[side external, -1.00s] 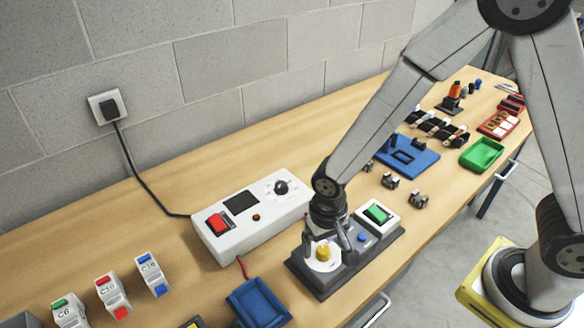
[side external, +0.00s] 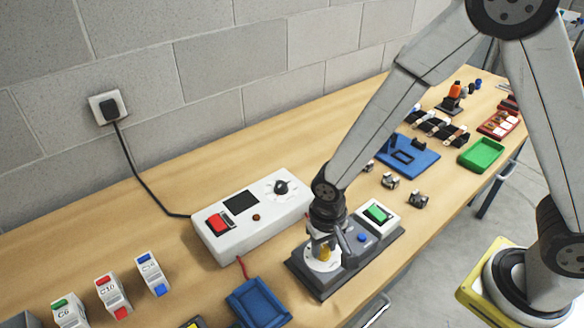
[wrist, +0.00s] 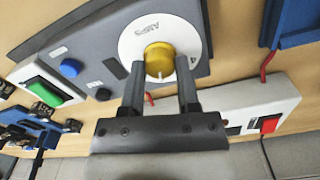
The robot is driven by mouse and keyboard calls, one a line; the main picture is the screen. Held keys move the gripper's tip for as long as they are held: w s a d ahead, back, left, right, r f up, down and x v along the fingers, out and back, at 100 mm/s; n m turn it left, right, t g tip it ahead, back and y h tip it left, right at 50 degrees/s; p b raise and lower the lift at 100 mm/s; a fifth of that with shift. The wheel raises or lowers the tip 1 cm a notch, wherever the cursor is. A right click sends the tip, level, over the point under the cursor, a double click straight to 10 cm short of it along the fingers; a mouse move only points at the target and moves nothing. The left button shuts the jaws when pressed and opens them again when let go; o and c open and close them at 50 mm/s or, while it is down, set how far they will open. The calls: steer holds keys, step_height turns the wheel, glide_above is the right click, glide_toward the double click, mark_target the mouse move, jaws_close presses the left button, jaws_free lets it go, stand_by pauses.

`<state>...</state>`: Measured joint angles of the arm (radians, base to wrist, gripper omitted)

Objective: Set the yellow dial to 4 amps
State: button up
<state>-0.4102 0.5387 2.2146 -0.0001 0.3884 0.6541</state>
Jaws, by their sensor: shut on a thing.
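The yellow dial (side external: 325,255) sits on a white round scale plate on a dark grey panel (side external: 318,285). In the wrist view the dial (wrist: 159,57) shows between my two fingers, with lettering that looks like "AMPS" on the white plate (wrist: 140,24). A short white mark shows at the dial's near edge; the scale numbers cannot be read. My gripper (wrist: 160,68) points down at the dial and is shut on it, one finger on each side. My gripper also shows in the side view (side external: 324,246), partly covering the dial and plate.
The same panel carries a green switch (side external: 377,213) and a blue button (side external: 362,237). A white box (side external: 255,215) with a red switch and black knob stands close behind. A blue tray (side external: 258,303) lies at the front left. Small breakers stand further left.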

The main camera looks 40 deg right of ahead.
steer(key=n, duration=0.7)
steer(key=shift+n, duration=0.4)
steer(key=n, duration=0.3)
steer(key=shift+n, duration=0.3)
steer(key=n, duration=0.4)
steer(key=o, duration=1.3)
steer(key=shift+c, duration=0.2)
